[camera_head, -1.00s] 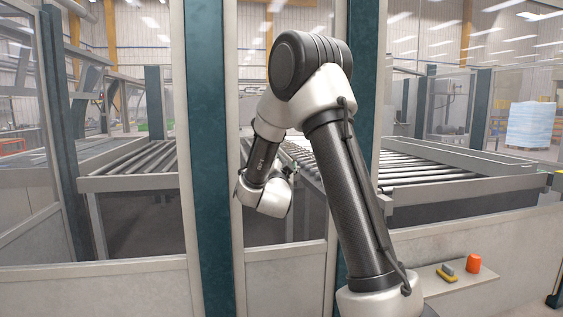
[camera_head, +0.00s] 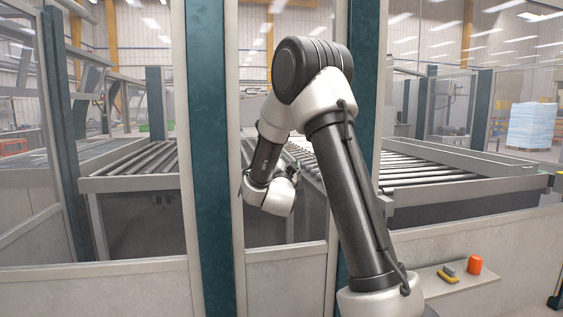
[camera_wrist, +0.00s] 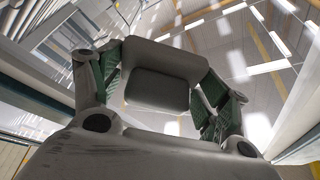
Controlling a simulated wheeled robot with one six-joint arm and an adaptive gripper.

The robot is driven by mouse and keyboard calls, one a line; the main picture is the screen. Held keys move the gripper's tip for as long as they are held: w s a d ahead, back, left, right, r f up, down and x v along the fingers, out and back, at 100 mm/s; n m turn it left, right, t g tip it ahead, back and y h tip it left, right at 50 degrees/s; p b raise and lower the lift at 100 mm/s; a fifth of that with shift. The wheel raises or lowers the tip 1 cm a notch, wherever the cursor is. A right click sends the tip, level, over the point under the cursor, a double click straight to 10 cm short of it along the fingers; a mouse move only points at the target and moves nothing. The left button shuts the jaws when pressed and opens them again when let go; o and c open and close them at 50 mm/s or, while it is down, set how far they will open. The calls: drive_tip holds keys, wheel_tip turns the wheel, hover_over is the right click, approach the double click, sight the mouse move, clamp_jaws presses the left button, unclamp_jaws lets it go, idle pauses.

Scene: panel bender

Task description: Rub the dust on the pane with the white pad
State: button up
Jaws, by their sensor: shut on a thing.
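My gripper (camera_wrist: 160,78) is shut on the pad (camera_wrist: 165,55), which looks grey in the shade and has a smaller block on its near side. The green-lined fingers grip it from both sides. In the head view the gripper and pad are hidden behind my arm. The pane (camera_head: 256,60) is the clear panel in the middle, in a pale frame between two teal posts. My wrist is in front of its lower part. I cannot make out the dust, nor tell whether the pad touches the pane.
A low ledge (camera_head: 478,291) at the lower right holds an orange cup (camera_head: 474,265) and a yellow and grey brush-like item (camera_head: 447,275). A teal post (camera_head: 207,150) stands left of the pane. Roller conveyors (camera_head: 450,172) lie behind the panels.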

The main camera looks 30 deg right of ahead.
sight(301, 155)
drive_tip(key=shift+s+d, duration=0.25)
drive_tip(key=shift+d, duration=0.7)
drive_tip(key=shift+s+d, duration=0.3)
drive_tip(key=shift+d, duration=0.7)
drive_tip(key=shift+s+d, duration=0.25)
drive_tip(key=shift+d, duration=0.7)
drive_tip(key=shift+r, duration=0.7)
drive_tip(key=shift+w+a, duration=0.35)
drive_tip(key=shift+a, duration=0.8)
drive_tip(key=shift+w+a, duration=0.3)
drive_tip(key=shift+a, duration=0.85)
drive_tip(key=shift+w+a, duration=0.35)
drive_tip(key=shift+a, duration=0.8)
drive_tip(key=shift+s+a+r, duration=0.1)
drive_tip(key=shift+r, duration=0.6)
drive_tip(key=s+d, duration=0.2)
drive_tip(key=d, duration=0.5)
drive_tip(key=shift+s, duration=0.1)
drive_tip(key=shift+s+a, duration=0.25)
drive_tip(key=shift+s, duration=0.65)
drive_tip(key=shift+s+a, duration=0.3)
drive_tip(key=shift+s, duration=0.65)
drive_tip(key=shift+s+a, duration=0.25)
drive_tip(key=shift+s, duration=0.65)
drive_tip(key=shift+s, duration=0.15)
